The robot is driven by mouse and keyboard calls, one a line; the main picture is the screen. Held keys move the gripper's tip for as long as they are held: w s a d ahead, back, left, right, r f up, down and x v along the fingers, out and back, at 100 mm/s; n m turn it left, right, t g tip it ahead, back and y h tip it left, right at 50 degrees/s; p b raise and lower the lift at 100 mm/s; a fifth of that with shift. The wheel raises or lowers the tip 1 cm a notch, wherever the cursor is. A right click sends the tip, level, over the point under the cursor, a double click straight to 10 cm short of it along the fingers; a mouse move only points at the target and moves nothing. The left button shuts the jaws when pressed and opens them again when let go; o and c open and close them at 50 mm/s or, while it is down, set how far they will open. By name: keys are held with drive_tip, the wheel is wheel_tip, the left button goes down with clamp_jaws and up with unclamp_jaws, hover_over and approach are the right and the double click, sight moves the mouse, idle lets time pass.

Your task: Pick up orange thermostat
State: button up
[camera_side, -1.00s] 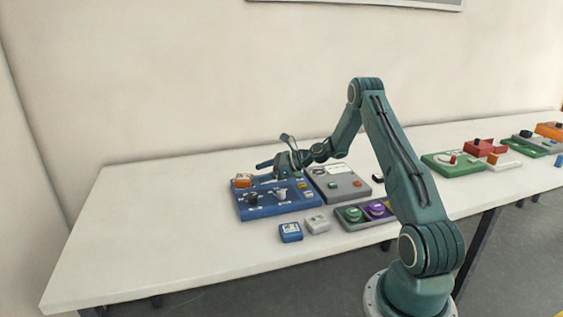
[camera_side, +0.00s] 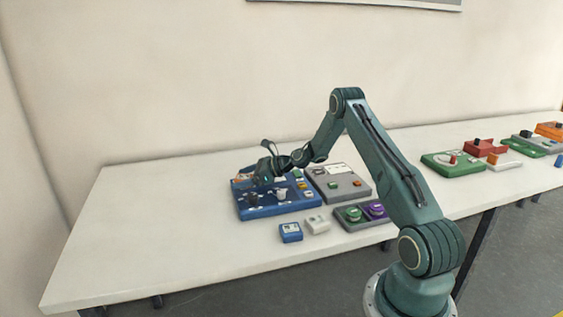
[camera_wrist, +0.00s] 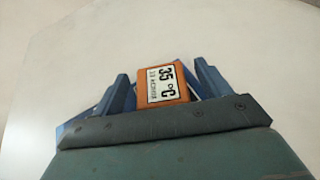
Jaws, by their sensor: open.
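The orange thermostat (camera_wrist: 164,83) has a white display reading 35 °C. In the wrist view it lies between the two blue fingers of my gripper (camera_wrist: 164,84), with a gap on each side. In the side view my gripper (camera_side: 252,177) is at the back left of the blue board (camera_side: 268,209) and mostly hides the thermostat; only a bit of orange shows there. My gripper is open around the thermostat and not closed on it.
A grey panel (camera_side: 326,188) sits right of the blue board. A blue box (camera_side: 290,233) and a white box (camera_side: 317,224) lie in front. The table's left side (camera_side: 150,230) is clear.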

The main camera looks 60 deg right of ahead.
sight(243, 177)
idle(0.5)
drive_tip(key=shift+w, duration=0.1)
drive_tip(key=c, duration=1.2)
drive_tip(key=shift+r, duration=0.15)
wheel_tip(243, 177, up, 20)
drive_tip(key=shift+a, duration=0.1)
